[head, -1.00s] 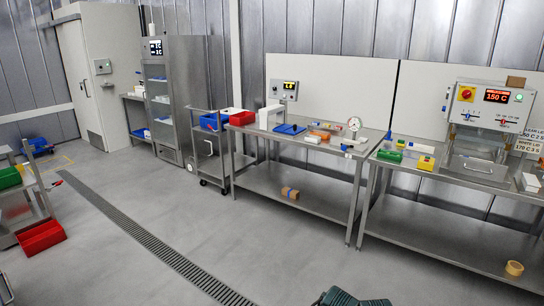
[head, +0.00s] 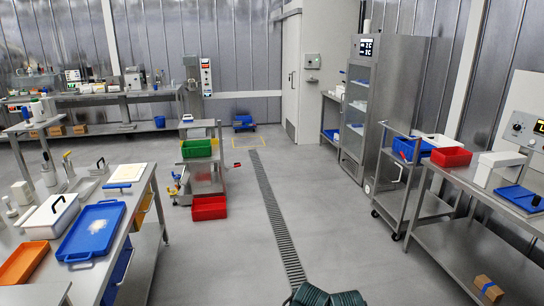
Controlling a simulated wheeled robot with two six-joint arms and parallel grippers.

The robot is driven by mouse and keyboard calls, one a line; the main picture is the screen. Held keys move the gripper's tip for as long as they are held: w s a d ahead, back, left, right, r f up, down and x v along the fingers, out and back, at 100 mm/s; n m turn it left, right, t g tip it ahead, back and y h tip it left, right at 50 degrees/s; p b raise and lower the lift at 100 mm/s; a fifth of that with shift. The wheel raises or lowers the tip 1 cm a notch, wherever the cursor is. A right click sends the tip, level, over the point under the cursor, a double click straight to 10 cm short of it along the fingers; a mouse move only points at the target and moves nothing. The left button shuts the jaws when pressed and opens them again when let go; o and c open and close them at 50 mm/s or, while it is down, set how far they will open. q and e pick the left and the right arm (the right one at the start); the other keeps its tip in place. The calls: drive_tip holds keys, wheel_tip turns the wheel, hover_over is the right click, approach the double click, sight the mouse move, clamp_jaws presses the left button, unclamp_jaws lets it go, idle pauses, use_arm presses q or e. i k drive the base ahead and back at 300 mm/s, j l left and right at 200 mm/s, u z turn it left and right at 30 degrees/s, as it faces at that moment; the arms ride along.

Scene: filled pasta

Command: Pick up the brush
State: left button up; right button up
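I cannot make out a brush for certain in the head view. On the left steel table (head: 92,282), a small blue item (head: 117,185) lies at the near edge of a pale board, too small to name. A large blue tray (head: 92,232) with pale crumbs on it lies nearer. Neither of my grippers can be made out in this view.
A white tub (head: 50,217) and an orange tray (head: 22,262) share the left table. A trolley with a green bin (head: 196,148) and a red bin (head: 209,208) stands beyond. Open floor (head: 225,265) with a drain grate (head: 275,215) runs between the tables.

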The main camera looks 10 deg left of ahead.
sight(110, 188)
drive_tip(key=i+j+u, duration=0.15)
drive_tip(key=i+u, duration=0.25)
drive_tip(key=i, duration=0.5)
drive_tip(key=i+l+u, duration=0.15)
drive_tip(key=i+u, duration=0.3)
drive_tip(key=i, duration=0.45)
drive_tip(key=i+u, duration=0.15)
drive_tip(key=i, duration=1.45)
drive_tip(key=i+j+u, duration=0.2)
drive_tip(key=i+j, duration=0.2)
drive_tip(key=i+j+u, duration=0.2)
drive_tip(key=i, duration=0.25)
drive_tip(key=j, duration=0.1)
